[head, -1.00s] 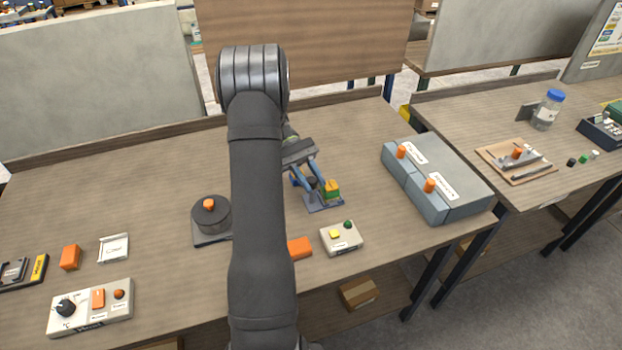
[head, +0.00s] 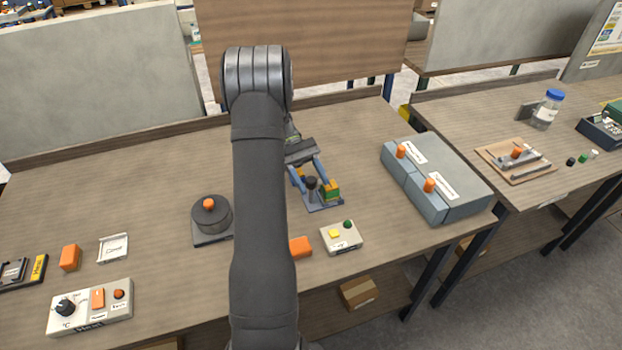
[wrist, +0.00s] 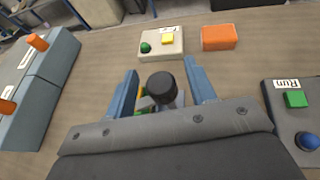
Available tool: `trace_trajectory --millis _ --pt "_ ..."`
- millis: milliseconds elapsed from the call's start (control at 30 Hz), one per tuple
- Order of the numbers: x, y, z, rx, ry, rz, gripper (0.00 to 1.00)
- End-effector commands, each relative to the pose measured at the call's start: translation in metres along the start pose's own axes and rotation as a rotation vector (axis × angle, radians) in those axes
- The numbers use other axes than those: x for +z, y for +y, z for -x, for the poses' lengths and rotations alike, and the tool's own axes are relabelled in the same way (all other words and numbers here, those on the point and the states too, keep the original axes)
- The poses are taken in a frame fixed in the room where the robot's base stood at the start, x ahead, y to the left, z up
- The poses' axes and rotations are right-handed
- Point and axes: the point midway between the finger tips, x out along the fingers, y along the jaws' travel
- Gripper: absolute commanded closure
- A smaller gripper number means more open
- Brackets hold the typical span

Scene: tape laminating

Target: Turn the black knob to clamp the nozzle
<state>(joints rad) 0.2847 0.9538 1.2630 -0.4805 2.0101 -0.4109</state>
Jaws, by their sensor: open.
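The black knob (head: 311,184) stands upright on a small fixture with a blue-grey base plate (head: 322,206). A yellow and green block (head: 332,189) sits at the fixture's right side. In the wrist view the round top of the knob (wrist: 161,86) shows between the two blue fingers of my gripper (wrist: 160,70). My gripper is open, with a visible gap on each side of the knob and nothing held. The nozzle cannot be made out clearly; the knob and fingers cover much of the fixture.
A small box with yellow and green buttons (head: 341,237) and an orange block (head: 300,246) lie in front of the fixture. A grey-blue case (head: 448,172) stands to the right. A round dark device with an orange knob (head: 212,217) stands to the left. Table behind is clear.

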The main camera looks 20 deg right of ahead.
Motion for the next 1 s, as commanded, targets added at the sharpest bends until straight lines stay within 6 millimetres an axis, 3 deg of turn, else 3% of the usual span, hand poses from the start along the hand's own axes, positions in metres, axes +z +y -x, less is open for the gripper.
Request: trace_trajectory --millis 267,1000 --pt "0.0003 -0.0015 0.0012 0.077 -0.003 0.032 0.5" --pt "0.0018 -0.0024 -0.0001 0.946 -0.003 0.395 0.5"
